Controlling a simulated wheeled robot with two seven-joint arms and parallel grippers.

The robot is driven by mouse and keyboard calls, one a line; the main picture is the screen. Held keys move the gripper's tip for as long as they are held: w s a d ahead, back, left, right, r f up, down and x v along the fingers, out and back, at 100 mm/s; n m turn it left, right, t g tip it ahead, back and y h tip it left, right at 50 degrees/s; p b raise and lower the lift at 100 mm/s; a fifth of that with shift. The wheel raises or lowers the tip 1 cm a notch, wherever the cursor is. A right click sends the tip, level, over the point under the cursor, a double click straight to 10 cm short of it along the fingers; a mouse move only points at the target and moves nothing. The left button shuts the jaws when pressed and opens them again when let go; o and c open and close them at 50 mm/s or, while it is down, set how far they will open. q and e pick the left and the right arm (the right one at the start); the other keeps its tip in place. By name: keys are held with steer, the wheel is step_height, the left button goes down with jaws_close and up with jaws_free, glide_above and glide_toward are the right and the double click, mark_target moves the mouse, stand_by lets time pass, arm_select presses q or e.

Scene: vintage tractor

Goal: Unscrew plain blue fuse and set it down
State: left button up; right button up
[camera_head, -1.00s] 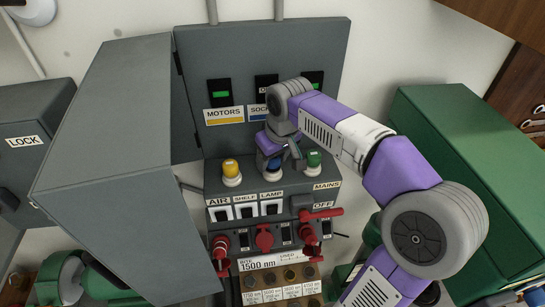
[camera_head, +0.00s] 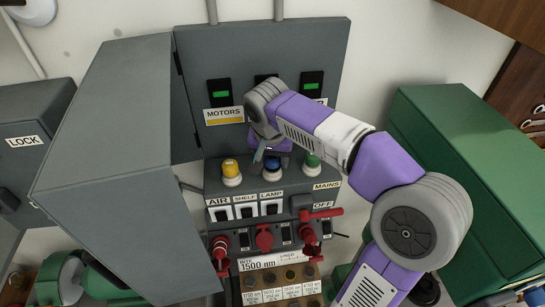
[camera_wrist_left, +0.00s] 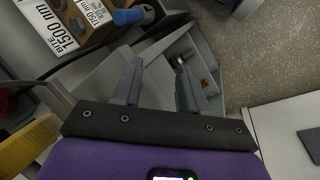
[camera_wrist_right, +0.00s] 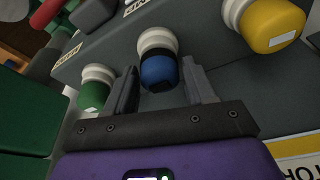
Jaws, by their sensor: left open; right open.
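The plain blue fuse (camera_head: 271,166) sits in a white collar on the grey panel's ledge, between the yellow fuse (camera_head: 231,169) and the green fuse (camera_head: 312,161). In the right wrist view the blue fuse (camera_wrist_right: 158,73) shows no label on its visible side. My right gripper (camera_wrist_right: 159,66) is open, a finger on each side of the blue fuse in that view; I cannot tell whether they touch it. In the head view the right gripper (camera_head: 262,153) is just above and left of it. My left gripper (camera_wrist_left: 158,64) is open and empty, seen only in its wrist view.
Below are a switch row (camera_head: 246,211), red levers (camera_head: 264,238) and a wooden bit rack (camera_head: 280,294). A grey cabinet door (camera_head: 105,140) stands open at left. A green cabinet (camera_head: 470,170) stands right. A grey tray (camera_wrist_left: 207,75) lies beneath my left gripper.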

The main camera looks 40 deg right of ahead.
steer(key=m, duration=0.3)
steer(key=shift+g, duration=0.3)
steer(key=shift+h, duration=0.3)
steer(key=c, duration=0.6)
steer(key=n+t+y, duration=0.1)
steer(key=n, duration=0.8)
steer(key=n+y, duration=0.1)
steer(key=n, duration=0.2)
steer(key=shift+t+y, duration=0.3)
steer(key=shift+t, duration=0.1)
steer(key=o, duration=0.6)
